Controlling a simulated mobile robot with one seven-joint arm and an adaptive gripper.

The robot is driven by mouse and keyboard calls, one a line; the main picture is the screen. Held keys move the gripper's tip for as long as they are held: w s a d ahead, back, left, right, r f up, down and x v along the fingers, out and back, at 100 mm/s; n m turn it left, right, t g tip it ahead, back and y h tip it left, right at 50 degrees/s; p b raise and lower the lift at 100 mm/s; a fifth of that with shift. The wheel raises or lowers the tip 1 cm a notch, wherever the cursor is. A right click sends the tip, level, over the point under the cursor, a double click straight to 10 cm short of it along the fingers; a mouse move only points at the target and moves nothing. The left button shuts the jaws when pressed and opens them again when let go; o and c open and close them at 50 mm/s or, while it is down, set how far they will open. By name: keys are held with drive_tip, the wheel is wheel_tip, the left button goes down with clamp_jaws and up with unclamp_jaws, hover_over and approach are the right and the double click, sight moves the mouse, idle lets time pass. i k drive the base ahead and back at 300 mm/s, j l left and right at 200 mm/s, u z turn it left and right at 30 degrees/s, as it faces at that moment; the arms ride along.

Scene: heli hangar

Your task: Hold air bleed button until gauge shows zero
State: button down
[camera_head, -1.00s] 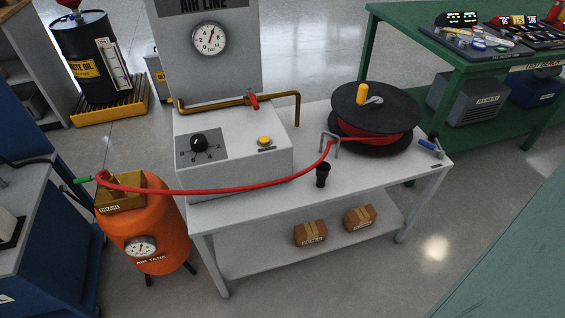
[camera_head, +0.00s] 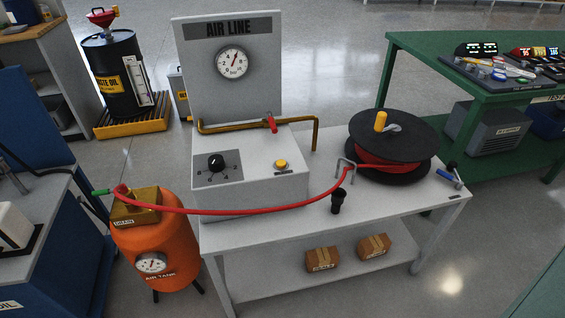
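A yellow button (camera_head: 281,164) sits on top of the white control box (camera_head: 262,194), with a small dark label in front of it. A round white gauge (camera_head: 232,62) is on the grey AIR LINE panel (camera_head: 190,95) behind the box. Its needle points up and slightly right, not at the low end; the numbers are too small to read surely. A second gauge (camera_head: 151,263) is on the orange air tank (camera_head: 176,238) to the left. My gripper is not in view.
A black knob (camera_head: 216,162) and a brass pipe with a red valve handle (camera_head: 271,123) are by the button. A red hose (camera_head: 260,211) runs from the tank across the box's front to a black reel (camera_head: 393,138). A green bench (camera_head: 480,80) stands right.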

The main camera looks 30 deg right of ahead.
sight(281, 164)
drive_tip(key=z, duration=1.65)
drive_tip(key=i+l, duration=0.25)
drive_tip(key=i, duration=0.15)
